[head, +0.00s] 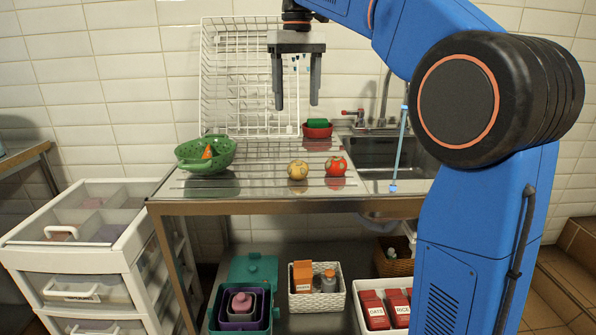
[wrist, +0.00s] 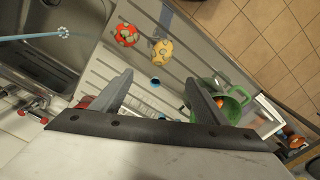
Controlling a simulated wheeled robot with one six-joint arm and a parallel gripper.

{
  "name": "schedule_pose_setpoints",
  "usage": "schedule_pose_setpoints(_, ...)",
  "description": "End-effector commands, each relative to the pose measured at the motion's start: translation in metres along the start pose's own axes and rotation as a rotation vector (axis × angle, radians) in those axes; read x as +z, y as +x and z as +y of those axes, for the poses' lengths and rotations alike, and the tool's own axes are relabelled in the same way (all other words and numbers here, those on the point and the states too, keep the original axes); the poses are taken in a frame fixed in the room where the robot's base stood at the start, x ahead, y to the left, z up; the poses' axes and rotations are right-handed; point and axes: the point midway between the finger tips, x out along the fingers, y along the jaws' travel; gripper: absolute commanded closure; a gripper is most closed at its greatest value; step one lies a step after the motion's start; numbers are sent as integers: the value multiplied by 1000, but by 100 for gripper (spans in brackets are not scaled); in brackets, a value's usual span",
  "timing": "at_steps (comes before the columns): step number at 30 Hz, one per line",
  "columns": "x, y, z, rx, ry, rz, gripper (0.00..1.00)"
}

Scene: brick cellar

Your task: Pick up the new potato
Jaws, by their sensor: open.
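A round yellow-tan thing with brown patches, which looks like the new potato (head: 298,170), sits on the steel draining board near its front edge. It also shows in the wrist view (wrist: 163,51), beyond my fingertips. A red round thing with pale patches (head: 336,166) sits just to its right in the head view; in the wrist view it is at the left (wrist: 127,35). My gripper (head: 296,105) is open, empty and pointing down, well above the board.
A green colander (head: 206,156) with an orange piece in it stands left on the board. A white wire rack (head: 240,75) leans behind. A red bowl (head: 318,130) sits at the back. The sink (head: 385,152) and a light-blue brush (head: 401,150) are right. Board around the potato is mostly clear.

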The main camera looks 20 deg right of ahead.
Motion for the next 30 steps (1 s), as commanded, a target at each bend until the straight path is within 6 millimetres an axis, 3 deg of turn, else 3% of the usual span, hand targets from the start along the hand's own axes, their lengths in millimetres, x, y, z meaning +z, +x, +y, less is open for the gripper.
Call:
schedule_pose_setpoints(5,0,16,0,0,-1,-5,32)
schedule_pose_setpoints(21,1,107,-1,0,-1,-4,32)
schedule_pose_setpoints(30,2,126,-1,0,-1,-2,32)
